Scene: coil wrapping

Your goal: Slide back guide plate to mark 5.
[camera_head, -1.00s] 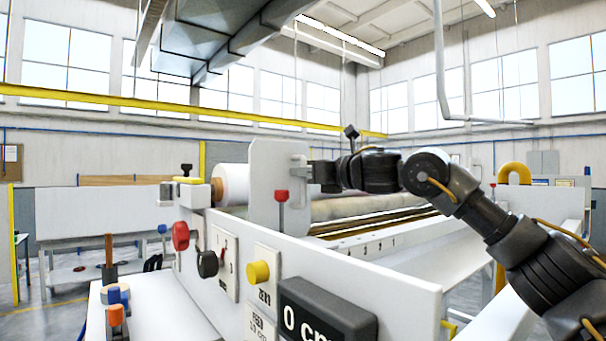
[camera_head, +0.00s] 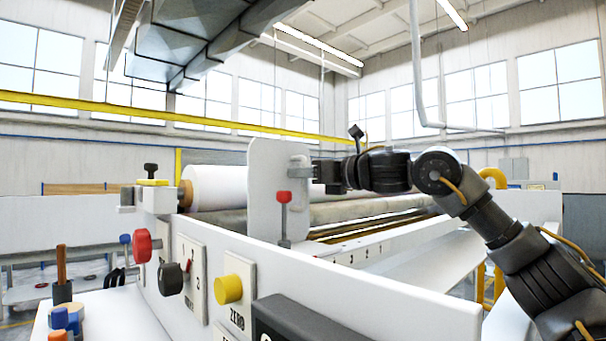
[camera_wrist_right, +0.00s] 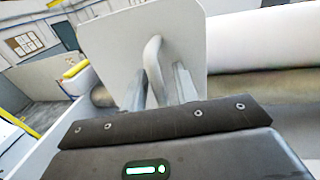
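The guide plate (camera_head: 268,200) is a white upright plate with rounded top corners, standing across the machine's rail beside the white roll. My right gripper (camera_head: 305,174) is at the handle on the plate's right side. In the right wrist view the curved handle (camera_wrist_right: 153,65) of the plate lies between the two fingers of my right gripper (camera_wrist_right: 160,88), which look closed around it. Numbered marks (camera_head: 352,256) run along the rail right of the plate; digits are small, and the plate's exact mark cannot be read. My left gripper is not in view.
A red-topped lever (camera_head: 284,205) stands in front of the plate. A red knob (camera_head: 142,245), a black knob (camera_head: 171,278) and a yellow button (camera_head: 229,289) are on the front panel. The white roll (camera_head: 217,187) lies behind the plate.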

